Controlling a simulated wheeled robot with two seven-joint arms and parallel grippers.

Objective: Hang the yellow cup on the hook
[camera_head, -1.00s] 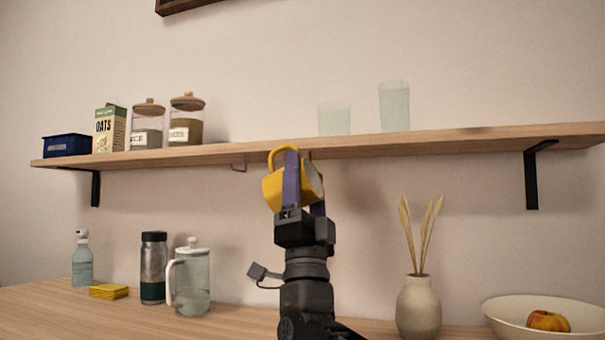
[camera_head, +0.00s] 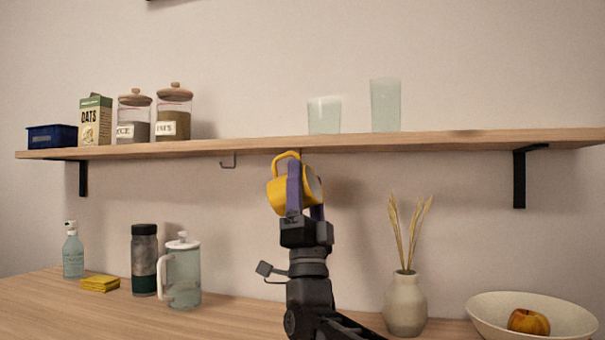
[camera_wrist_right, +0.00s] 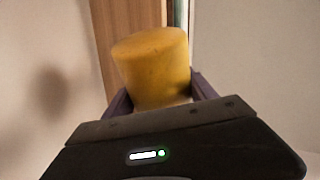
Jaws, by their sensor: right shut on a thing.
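The yellow cup (camera_head: 279,192) is tilted, with its handle at the top, just below the shelf's front edge. My right gripper (camera_head: 305,188) is shut on the cup, with one purple finger across its near side. In the right wrist view the cup (camera_wrist_right: 152,66) sits between the fingers of my right gripper (camera_wrist_right: 160,98). A second hook may be hidden behind the cup. My left gripper is not in view.
The wooden shelf (camera_head: 440,139) runs above the cup, with glasses (camera_head: 385,105), jars (camera_head: 174,112), an oats box (camera_head: 95,120) and a blue bin (camera_head: 52,137). Below stand a pitcher (camera_head: 184,272), a flask (camera_head: 144,260), a vase (camera_head: 405,303) and a bowl (camera_head: 485,310).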

